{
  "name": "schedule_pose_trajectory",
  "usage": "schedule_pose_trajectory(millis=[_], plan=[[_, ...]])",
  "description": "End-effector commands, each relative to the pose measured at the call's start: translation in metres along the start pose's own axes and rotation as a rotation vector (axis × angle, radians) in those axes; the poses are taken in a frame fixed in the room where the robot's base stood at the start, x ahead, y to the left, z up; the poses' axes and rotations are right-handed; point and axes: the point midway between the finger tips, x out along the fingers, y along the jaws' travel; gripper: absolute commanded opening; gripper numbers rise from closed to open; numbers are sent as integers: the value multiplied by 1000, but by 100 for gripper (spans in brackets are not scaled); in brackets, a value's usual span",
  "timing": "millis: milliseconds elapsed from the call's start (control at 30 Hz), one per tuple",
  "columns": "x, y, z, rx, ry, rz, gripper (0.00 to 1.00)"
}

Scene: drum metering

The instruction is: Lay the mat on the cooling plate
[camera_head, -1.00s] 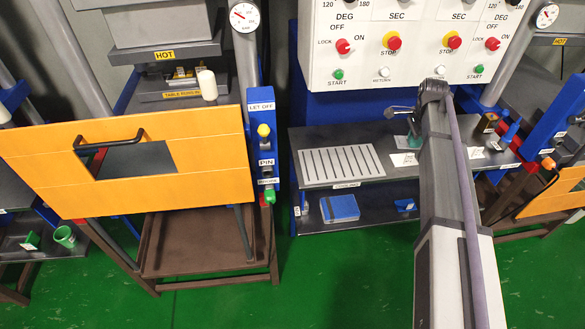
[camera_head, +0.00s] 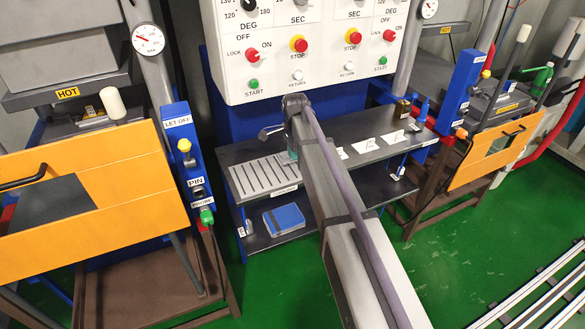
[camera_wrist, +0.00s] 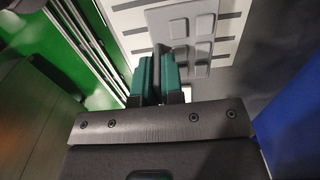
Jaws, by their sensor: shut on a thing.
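The cooling plate (camera_head: 250,180) is a pale slotted slab on the dark shelf under the control panel. Its slots also show in the wrist view (camera_wrist: 128,14), behind the mat. My gripper (camera_wrist: 158,68) has two green fingers shut on the edge of the mat (camera_wrist: 184,25), a grey sheet with raised square pads. The mat overlaps the slotted plate in the wrist view; I cannot tell whether they touch. In the head view my gripper (camera_head: 292,153) shows as a bit of green at the plate's right end, mostly behind my arm. The mat is hidden there.
White cards (camera_head: 367,145) lie on the shelf right of the plate. A blue box (camera_head: 284,219) sits on the lower shelf. The control panel (camera_head: 300,60) overhangs the back. Orange guards (camera_head: 110,190) flank the shelf left and right (camera_head: 495,155).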

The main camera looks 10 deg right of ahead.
Motion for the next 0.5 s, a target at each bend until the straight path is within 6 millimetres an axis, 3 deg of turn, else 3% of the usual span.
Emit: schedule_pose_trajectory(millis=[167, 500], plan=[[37, 0, 0, 0, 0, 0, 0], [37, 0, 0, 0, 0, 0, 0]])
